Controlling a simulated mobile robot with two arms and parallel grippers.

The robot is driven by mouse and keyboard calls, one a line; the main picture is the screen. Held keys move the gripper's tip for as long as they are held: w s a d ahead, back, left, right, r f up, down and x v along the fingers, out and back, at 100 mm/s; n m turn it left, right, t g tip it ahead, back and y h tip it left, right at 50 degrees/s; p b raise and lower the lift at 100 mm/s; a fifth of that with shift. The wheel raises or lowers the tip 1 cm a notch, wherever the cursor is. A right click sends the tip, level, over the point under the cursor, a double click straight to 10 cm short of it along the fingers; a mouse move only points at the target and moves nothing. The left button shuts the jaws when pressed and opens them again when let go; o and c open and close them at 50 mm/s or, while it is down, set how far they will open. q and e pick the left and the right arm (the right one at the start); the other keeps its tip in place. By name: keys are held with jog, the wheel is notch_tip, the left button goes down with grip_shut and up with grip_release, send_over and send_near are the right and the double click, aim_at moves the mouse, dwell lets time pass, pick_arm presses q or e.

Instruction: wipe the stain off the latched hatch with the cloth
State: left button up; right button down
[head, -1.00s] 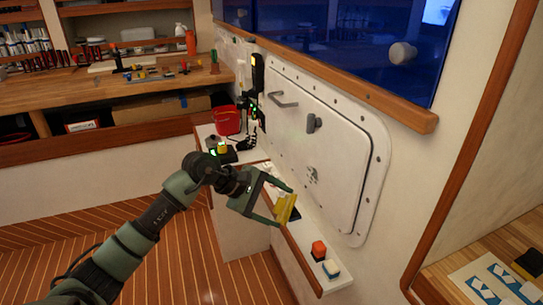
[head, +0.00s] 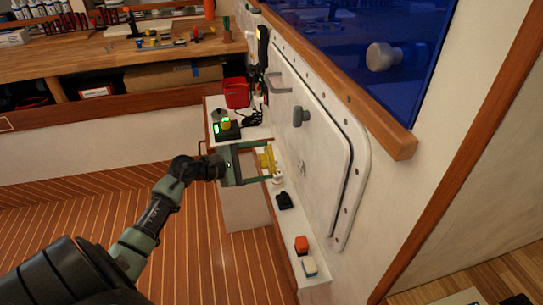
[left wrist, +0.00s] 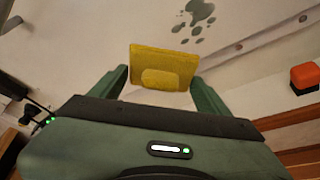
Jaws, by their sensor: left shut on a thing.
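The yellow cloth (head: 265,161) is held between the fingers of my left gripper (head: 268,164), which is shut on it. The cloth also shows in the left wrist view (left wrist: 164,60), flat and upright between the two fingers. The white hatch (head: 325,150) is closed in the wall, to the right of the cloth. The stain is a set of dark grey-green blotches (left wrist: 195,14) on the pale surface beyond the cloth; in the head view it is a faint mark (head: 302,166). Whether the cloth touches the hatch I cannot tell. My right gripper is not in view.
A narrow white ledge (head: 290,228) runs below the hatch.

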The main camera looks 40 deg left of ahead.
aim_at(268, 159)
pick_arm(q)
jog(key=shift+w+d+r+p, duration=0.3)
jog(key=shift+w+d+p, duration=0.05)
jog(key=shift+p, duration=0.1)
jog(key=shift+w+d+p, duration=0.65)
jog(key=shift+w+d, duration=0.25)
jog(key=shift+w, duration=0.1)
jog(key=shift+w+d+f, duration=0.15)
jog(key=shift+w+d, duration=0.4)
jog(key=shift+w, duration=0.1)
jog(key=shift+w+d, duration=0.6)
jog(key=shift+w, duration=0.1)
